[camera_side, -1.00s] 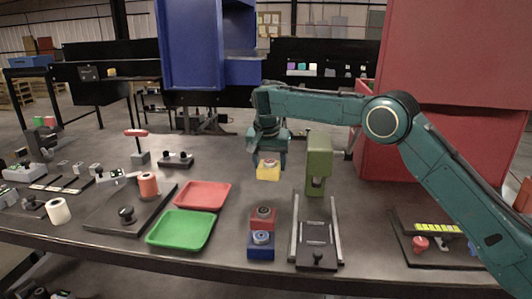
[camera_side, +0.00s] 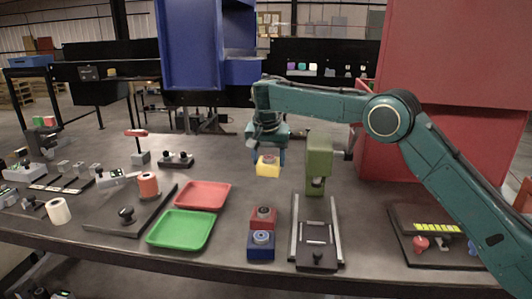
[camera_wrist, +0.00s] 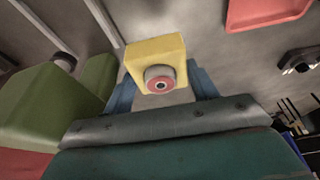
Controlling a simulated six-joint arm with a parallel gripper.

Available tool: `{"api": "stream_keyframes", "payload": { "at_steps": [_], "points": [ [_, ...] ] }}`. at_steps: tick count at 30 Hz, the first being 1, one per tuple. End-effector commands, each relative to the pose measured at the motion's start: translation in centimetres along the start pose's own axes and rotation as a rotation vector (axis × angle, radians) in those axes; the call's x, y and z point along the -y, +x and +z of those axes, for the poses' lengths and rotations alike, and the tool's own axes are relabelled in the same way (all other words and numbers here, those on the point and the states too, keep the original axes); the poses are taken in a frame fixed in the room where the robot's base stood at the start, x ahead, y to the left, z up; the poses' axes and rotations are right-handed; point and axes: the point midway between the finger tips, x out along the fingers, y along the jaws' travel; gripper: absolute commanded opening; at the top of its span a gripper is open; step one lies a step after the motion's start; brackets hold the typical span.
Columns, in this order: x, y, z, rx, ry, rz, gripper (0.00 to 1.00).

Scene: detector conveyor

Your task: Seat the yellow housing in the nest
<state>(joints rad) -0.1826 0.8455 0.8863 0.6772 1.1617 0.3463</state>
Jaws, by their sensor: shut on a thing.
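The yellow housing (camera_side: 268,168) is a small block with a round grey and red feature. It is held between the blue fingers of my gripper (camera_side: 268,155), above the table and left of the green press. In the wrist view, the housing (camera_wrist: 150,50) sits between the fingertips of my gripper (camera_wrist: 162,85), its round feature facing the camera. A slide fixture with two pale rails and a dark carriage (camera_side: 316,235) lies in front of the press; I cannot tell for sure which part is the nest.
The green press (camera_side: 319,160) stands close to the right of my gripper. A red block (camera_side: 263,222) and a blue block (camera_side: 261,252) stand left of the rails. Red (camera_side: 202,195) and green (camera_side: 180,229) trays lie further left.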

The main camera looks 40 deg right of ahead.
Motion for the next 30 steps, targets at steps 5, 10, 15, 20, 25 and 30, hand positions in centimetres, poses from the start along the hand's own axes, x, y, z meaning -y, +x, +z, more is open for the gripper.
{"api": "stream_keyframes", "payload": {
  "at_steps": [5, 10, 15, 20, 25, 30],
  "points": [
    [0.6, -1.6, 1.2, -0.002, -0.084, -0.03, 0.24],
    [1.2, -3.9, 3.4, -0.003, -0.229, -0.075, 0.24],
    [1.8, -6.8, 6.5, -0.004, -0.421, -0.135, 0.24],
    [1.9, -9.4, 10.0, -0.004, -0.61, -0.193, 0.24],
    [1.4, -12.0, 14.0, -0.004, -0.811, -0.255, 0.24],
    [0.4, -14.1, 17.8, -0.003, -0.977, -0.305, 0.24]
  ]
}}
